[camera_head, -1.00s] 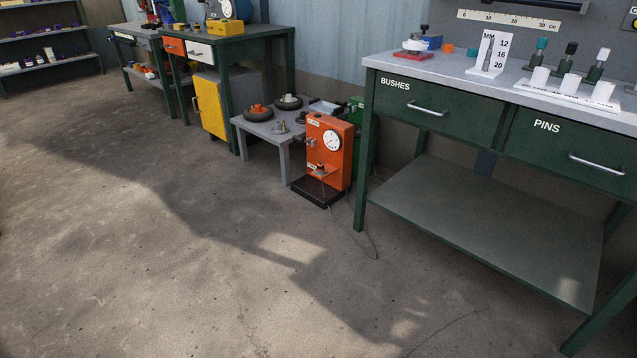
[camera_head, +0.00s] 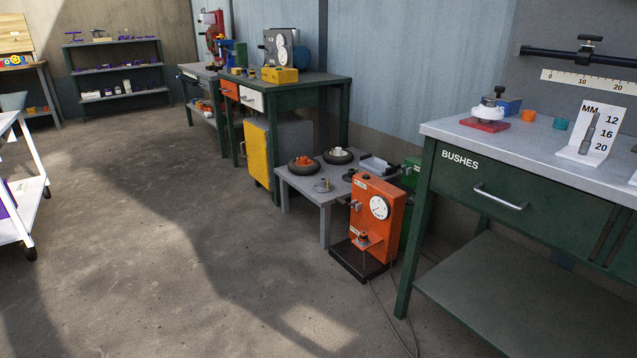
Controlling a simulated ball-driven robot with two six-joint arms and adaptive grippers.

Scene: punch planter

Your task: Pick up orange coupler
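A small orange piece (camera_head: 529,116) sits on the grey top of the right workbench (camera_head: 470,142), beside a teal piece (camera_head: 560,124). Another small orange part (camera_head: 303,160) sits on a dark wheel-like disc on the low grey table (camera_head: 290,178). Both are too small to tell which one is the orange coupler. Neither of my grippers is in view.
An orange machine with a dial (camera_head: 376,215) stands on the floor before the low table. The green bench with a yellow door (camera_head: 257,153) is behind it. A white cart (camera_head: 22,190) stands at the left edge. The middle floor is clear.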

